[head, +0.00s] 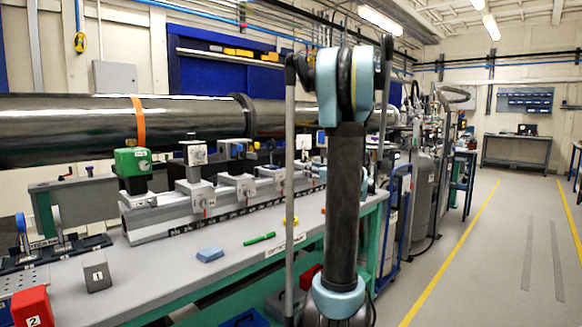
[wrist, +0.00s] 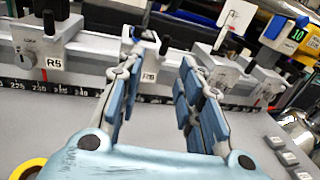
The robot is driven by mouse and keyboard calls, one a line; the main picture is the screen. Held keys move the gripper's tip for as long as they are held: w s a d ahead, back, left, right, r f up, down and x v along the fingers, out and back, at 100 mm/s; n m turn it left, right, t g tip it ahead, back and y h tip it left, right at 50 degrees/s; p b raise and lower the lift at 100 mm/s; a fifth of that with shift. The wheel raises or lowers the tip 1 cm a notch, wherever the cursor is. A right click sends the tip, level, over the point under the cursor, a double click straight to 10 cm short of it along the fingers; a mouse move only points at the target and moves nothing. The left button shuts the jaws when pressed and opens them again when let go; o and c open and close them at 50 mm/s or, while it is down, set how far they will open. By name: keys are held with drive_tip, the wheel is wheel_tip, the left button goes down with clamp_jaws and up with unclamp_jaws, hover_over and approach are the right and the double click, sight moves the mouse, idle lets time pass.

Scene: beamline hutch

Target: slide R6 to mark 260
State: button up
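In the wrist view, the carrier labelled R6 (wrist: 149,76) sits on the grey rail (wrist: 82,76). My gripper (wrist: 163,62) is open, its two blue-padded fingers pointing at the rail with R6 seen between and beyond them. I cannot tell whether either finger touches it. R6's pointer and the scale under it are hidden by the left finger. R5 (wrist: 53,63) stands to the left, over a scale (wrist: 40,88) reading about 225 to 240. Mark 260 is not readable.
Another carrier (wrist: 240,85) stands right of R6. Farther right is a device with a green 10 display (wrist: 297,34). On the bench (head: 225,277) lie a blue block (head: 210,254) and a green marker (head: 259,239). A yellow ring (wrist: 28,170) is near the gripper's left side.

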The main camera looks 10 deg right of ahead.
sight(291, 163)
drive_tip(key=shift+m, duration=0.3)
drive_tip(key=x, duration=0.5)
drive_tip(key=d+x, duration=0.1)
drive_tip(key=x, duration=1.1)
drive_tip(key=shift+w+r, duration=0.3)
drive_tip(key=shift+w, duration=0.25)
clamp_jaws()
